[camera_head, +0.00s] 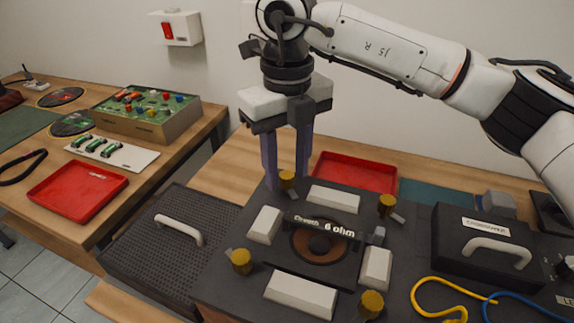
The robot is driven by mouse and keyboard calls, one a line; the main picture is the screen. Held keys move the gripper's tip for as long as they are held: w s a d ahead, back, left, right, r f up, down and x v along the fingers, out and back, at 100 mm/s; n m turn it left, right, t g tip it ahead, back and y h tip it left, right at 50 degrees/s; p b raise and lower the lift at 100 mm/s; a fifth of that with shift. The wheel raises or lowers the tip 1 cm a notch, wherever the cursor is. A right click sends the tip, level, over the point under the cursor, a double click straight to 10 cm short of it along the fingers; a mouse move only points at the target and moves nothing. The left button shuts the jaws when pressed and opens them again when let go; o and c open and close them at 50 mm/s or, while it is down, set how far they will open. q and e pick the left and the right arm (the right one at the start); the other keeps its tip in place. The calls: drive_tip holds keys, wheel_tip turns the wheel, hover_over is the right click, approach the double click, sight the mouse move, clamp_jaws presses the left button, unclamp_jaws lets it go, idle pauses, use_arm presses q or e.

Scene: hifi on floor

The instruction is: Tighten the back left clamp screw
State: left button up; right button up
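The back left clamp screw (287,180), a yellow-brown knob, stands at the far left corner of the speaker panel (221,285). My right gripper (287,180) points straight down over it, its two purple fingers apart, one on each side of the knob. A small gap seems to show between fingers and knob; contact is hard to tell. Similar knobs stand at the back right (387,206), front left (241,262) and front right (371,303). The round speaker (318,245) lies mid-panel under a dark bar labelled 6 ohm (341,229). My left gripper is out of view.
White blocks (300,294) surround the speaker. A black box with a white handle (484,247) and yellow and blue cables (437,308) are at right. A perforated grille with a handle (170,254) lies left. A red tray (355,173) is behind. Another table (150,160) stands left.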

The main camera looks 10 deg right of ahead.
sight(287, 175)
wheel_tip(287, 175, up, 10)
idle(0.7)
drive_tip(key=shift+s, duration=0.1)
